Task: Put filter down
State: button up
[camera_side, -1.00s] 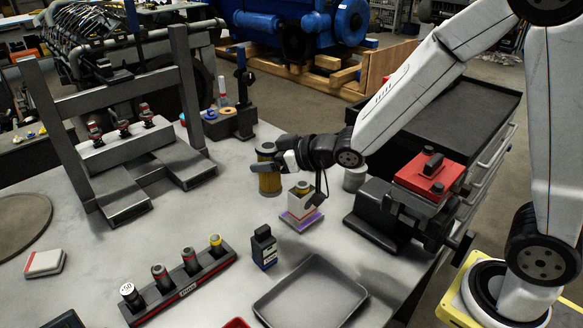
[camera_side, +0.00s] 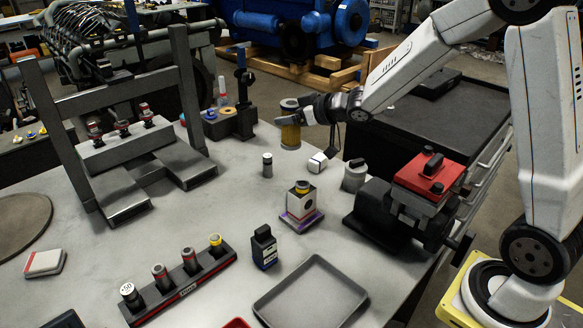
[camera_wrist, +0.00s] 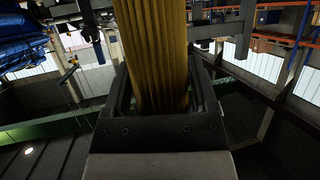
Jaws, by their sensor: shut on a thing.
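The filter (camera_side: 290,131) is a yellow pleated cylinder with a grey top cap. My gripper (camera_side: 302,116) is shut on it from the right and holds it upright, apparently above the bench near its back edge. In the wrist view the yellow pleats of the filter (camera_wrist: 156,50) stand between the two dark fingers of my gripper (camera_wrist: 160,98).
A small dark cylinder (camera_side: 267,165), a white block (camera_side: 317,162) and a grey canister (camera_side: 354,175) stand near below. A box on a purple base (camera_side: 302,206) stands in front. A red-topped vise (camera_side: 428,174) is at right. A tray (camera_side: 310,292) lies at the front.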

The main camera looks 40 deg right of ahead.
jog(key=w+d+h, duration=0.1)
jog(key=d, duration=0.6)
notch_tip(320, 180, down, 8)
jog(key=shift+w+d+m, duration=0.2)
jog(key=shift+d+m, duration=0.2)
jog(key=shift+f, duration=0.15)
jog(key=shift+f, duration=2.8)
jog(key=shift+f, duration=0.1)
jog(key=shift+f, duration=2)
jog(key=shift+f, duration=0.1)
